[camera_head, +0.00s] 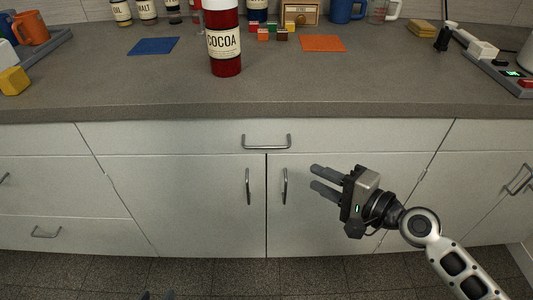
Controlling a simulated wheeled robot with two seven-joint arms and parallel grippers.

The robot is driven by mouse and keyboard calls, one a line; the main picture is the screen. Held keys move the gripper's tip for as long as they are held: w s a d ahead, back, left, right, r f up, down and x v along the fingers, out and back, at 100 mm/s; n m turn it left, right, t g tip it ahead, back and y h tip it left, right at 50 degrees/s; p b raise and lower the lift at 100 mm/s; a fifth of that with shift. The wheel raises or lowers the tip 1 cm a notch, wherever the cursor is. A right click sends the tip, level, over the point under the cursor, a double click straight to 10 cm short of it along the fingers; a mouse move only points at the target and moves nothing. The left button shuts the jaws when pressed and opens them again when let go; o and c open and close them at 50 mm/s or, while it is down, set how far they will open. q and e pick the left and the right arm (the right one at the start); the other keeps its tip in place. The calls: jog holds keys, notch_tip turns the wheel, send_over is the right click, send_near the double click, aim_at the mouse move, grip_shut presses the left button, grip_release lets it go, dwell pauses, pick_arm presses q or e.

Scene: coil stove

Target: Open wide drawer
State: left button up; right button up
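The wide drawer (190,138) is the long white front just under the countertop in the head view, and it looks shut. Its metal bar handle (266,141) sits at the middle of the front. My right gripper (313,177) comes in from the right, below and to the right of that handle. Its two fingers point left and are apart, with nothing between them. It is clear of the drawer handle.
Two cabinet doors with upright handles (248,186) (285,186) are below the drawer. Other drawers flank them. On the grey countertop (130,98) stand a cocoa jar (225,42), a blue mat (153,46), an orange mat (323,43) and small blocks. The counter's front strip is clear.

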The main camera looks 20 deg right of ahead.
aim_at(267, 147)
jog(key=shift+m, duration=0.5)
jog(key=x, duration=0.5)
jog(key=r+p+x, duration=0.1)
jog(key=x, duration=1)
jog(key=shift+w+d+r+p, duration=0.15)
jog(key=shift+w+p, duration=0.1)
jog(key=shift+p, duration=0.1)
grip_shut()
